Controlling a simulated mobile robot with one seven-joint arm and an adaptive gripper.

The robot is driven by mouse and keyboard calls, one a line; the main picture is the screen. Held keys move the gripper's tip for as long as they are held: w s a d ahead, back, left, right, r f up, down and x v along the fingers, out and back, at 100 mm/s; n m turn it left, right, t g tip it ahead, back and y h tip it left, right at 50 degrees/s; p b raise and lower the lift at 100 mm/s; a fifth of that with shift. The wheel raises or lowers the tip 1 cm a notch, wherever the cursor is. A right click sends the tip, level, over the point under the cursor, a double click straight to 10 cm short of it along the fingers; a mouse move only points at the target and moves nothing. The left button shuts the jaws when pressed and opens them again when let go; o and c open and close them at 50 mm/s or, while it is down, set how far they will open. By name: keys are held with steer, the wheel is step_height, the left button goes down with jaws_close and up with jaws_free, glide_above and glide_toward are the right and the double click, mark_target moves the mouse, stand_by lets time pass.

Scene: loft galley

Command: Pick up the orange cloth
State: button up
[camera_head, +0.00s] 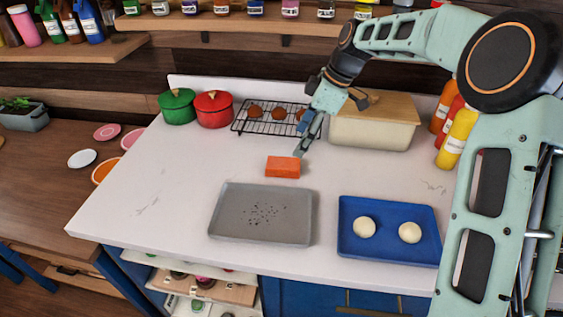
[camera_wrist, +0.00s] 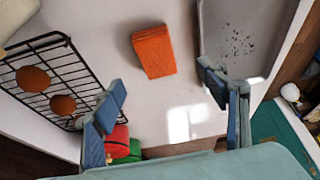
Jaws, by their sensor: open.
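The orange cloth (camera_head: 283,167) is a small folded block lying flat on the white counter, behind the grey tray. It also shows in the wrist view (camera_wrist: 154,51), at the upper middle, beyond my fingertips. My gripper (camera_head: 306,143) is above the counter just behind the cloth in the head view. In the wrist view my gripper (camera_wrist: 165,95) has its two blue fingers wide apart with nothing between them. The gripper is open and empty, and no contact with the cloth shows.
A grey tray (camera_head: 229,222) with dark crumbs lies in front of the cloth. A blue tray (camera_head: 390,245) with two pale dough balls is at the right. A black wire rack (camera_head: 240,125), green pot (camera_head: 177,106), red pot (camera_head: 214,109) and lidded bin (camera_head: 372,132) stand behind. The counter's left is clear.

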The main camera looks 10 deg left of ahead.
glide_above(284, 163)
steer(key=d, duration=0.3)
steer(key=f, duration=0.4)
steer(key=shift+s+a+f, duration=0.15)
steer(key=shift+a+f, duration=0.05)
steer(key=shift+f, duration=0.1)
steer(key=x, duration=0.3)
steer(key=p+x, duration=0.1)
steer(key=shift+w+a+f, duration=0.25)
steer(key=shift+f, duration=0.05)
steer(key=shift+a+f, duration=0.15)
steer(key=shift+f, duration=0.3)
steer(key=shift+f+b, duration=0.25)
steer(key=shift+b, duration=0.05)
steer(key=c, duration=1.1)
steer(key=shift+r, duration=0.2)
